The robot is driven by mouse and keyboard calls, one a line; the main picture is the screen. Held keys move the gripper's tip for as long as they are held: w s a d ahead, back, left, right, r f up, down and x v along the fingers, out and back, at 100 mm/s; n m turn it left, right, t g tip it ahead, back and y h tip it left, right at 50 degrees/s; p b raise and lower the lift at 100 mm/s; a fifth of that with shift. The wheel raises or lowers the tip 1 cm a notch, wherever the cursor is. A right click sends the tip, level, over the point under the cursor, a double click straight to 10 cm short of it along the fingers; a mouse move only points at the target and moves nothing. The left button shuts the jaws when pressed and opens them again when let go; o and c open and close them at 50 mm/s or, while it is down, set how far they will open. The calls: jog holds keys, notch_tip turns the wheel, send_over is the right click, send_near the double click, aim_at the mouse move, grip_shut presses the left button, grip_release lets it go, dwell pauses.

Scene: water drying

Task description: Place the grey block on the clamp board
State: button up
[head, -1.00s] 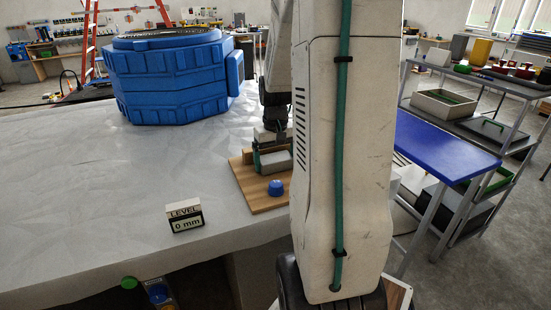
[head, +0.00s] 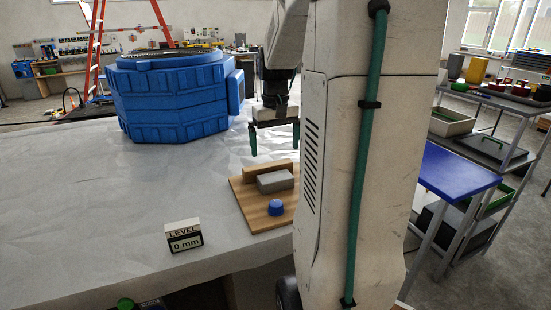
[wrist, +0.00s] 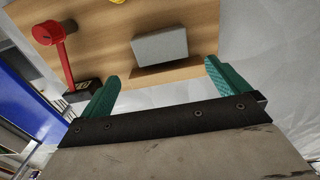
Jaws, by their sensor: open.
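The grey block (head: 275,182) lies on the wooden clamp board (head: 252,212), in front of a raised wooden strip (head: 250,173). The wrist view also shows the block (wrist: 160,46) on the board (wrist: 108,50), with nothing gripping it. My gripper (head: 274,152) is open and empty, above and behind the block in the head view. In the wrist view its two green fingers (wrist: 161,72) are spread wide, with the block beyond them. A red clamp lever (wrist: 62,52) on a dark base stands at the board's left side there. My arm hides the board's right side in the head view.
A blue knob (head: 275,208) sits on the board near the block. A level display (head: 184,236) reading 0 mm stands on the pale worktop. A large blue casing (head: 175,98) stands behind. A blue-topped table (head: 455,172) is at right. The left of the worktop is clear.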

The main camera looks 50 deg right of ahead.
jog(key=s+a+r+n, duration=0.1)
jog(key=a+r, duration=0.1)
jog(key=a, duration=0.6)
jog(key=s+a+r+n, duration=0.1)
jog(key=a+r+n, duration=0.1)
jog(key=a, duration=0.6)
jog(key=s+a+f+n+t, duration=0.1)
jog(key=s+a+f+n, duration=0.1)
jog(key=s+a, duration=0.8)
jog(key=a+n, duration=0.1)
jog(key=a, duration=0.3)
jog(key=shift+s+a+f, duration=0.2)
jog(key=shift+s, duration=0.1)
